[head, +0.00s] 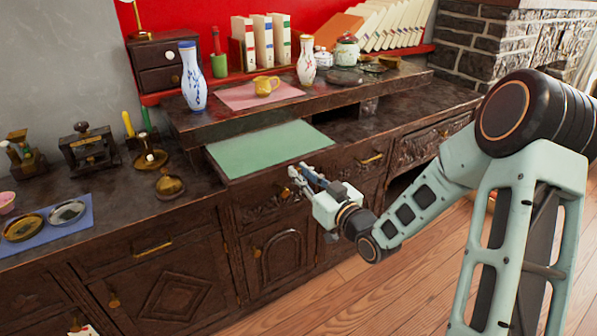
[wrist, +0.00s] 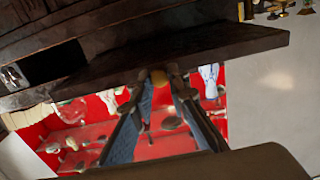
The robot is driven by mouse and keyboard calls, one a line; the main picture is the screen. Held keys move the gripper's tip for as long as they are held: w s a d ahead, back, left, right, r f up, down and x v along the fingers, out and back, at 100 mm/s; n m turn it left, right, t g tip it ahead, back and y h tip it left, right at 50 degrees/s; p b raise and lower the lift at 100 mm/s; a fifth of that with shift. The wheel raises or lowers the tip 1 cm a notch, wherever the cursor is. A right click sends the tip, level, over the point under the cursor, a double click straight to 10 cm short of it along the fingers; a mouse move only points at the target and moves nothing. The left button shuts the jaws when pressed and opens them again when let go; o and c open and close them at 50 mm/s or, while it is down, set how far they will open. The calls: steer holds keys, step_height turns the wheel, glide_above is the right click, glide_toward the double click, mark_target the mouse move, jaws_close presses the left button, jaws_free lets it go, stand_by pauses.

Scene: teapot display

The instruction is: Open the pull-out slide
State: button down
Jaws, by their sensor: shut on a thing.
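The pull-out slide (head: 265,148) is a flat board with a green top and a dark wooden front edge, set in the dark carved cabinet. Its green top shows, and it sticks out from under the raised shelf. My gripper (head: 299,172) is at the slide's front edge, right of its middle. In the wrist view, my gripper's fingers (wrist: 160,86) stand on both sides of a small brass knob (wrist: 158,77) and are shut on it. The knob sits on the edge of the dark board (wrist: 215,45). In the head view my gripper hides the knob.
A blue-and-white vase (head: 193,80), a yellow cup (head: 266,86) on a pink cloth and another vase (head: 306,62) stand on the raised shelf (head: 245,116). Brass items stand on the left counter. The wooden floor (head: 340,300) before the cabinet is clear.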

steer(key=c, duration=1.9)
jaws_free()
steer(key=v, duration=1.2)
